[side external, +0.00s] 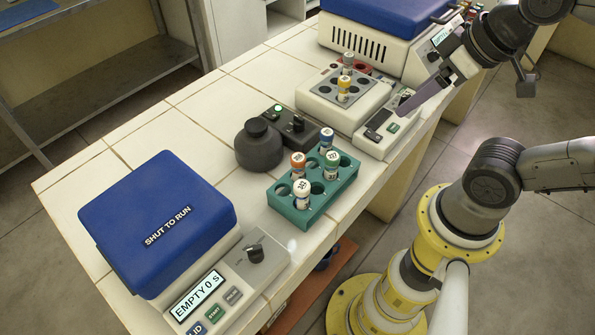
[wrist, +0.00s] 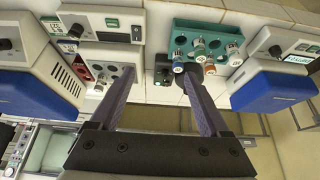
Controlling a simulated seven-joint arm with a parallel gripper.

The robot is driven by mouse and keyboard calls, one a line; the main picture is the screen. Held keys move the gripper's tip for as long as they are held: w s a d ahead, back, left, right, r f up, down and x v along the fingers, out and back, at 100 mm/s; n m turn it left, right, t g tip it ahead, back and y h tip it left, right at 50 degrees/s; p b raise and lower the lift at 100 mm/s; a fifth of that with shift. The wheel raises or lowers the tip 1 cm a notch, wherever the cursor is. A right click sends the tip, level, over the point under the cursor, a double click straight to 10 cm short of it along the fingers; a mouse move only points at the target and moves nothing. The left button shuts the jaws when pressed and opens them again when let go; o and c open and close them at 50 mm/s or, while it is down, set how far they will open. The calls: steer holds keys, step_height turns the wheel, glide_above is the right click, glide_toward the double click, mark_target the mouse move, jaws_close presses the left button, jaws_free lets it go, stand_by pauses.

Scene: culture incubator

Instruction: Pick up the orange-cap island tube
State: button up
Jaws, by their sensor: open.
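The orange-cap tube (side external: 298,160) stands upright in the teal rack (side external: 336,205), at its back-left side in the side view, among tubes with white, green and blue caps. In the wrist view an orange cap (wrist: 210,69) shows beyond the right finger. My gripper (side external: 410,103) is open and empty. In the side view it hangs above the right edge of the bench, beside the heater block and well apart from the rack. In the wrist view its two long fingers (wrist: 156,76) are spread with nothing between them.
A dark round vessel (side external: 259,146) and a small black control box (side external: 295,127) stand close behind the rack. A heater block (side external: 320,88) holds yellow-cap and grey-cap tubes. A blue-lidded machine (side external: 160,215) stands at front left, another (side external: 385,20) at the back. Bare tiles lie left of the vessel.

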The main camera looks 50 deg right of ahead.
stand_by(0.3)
steer(key=w+a+r+n+g, duration=0.1)
steer(key=w+r+n, duration=0.3)
steer(key=n, duration=0.3)
steer(key=n+g, duration=0.5)
steer(key=n, duration=0.4)
glide_above(297, 157)
step_height(297, 157, down, 5)
step_height(297, 157, down, 13)
steer(key=shift+r, duration=0.15)
jaws_close()
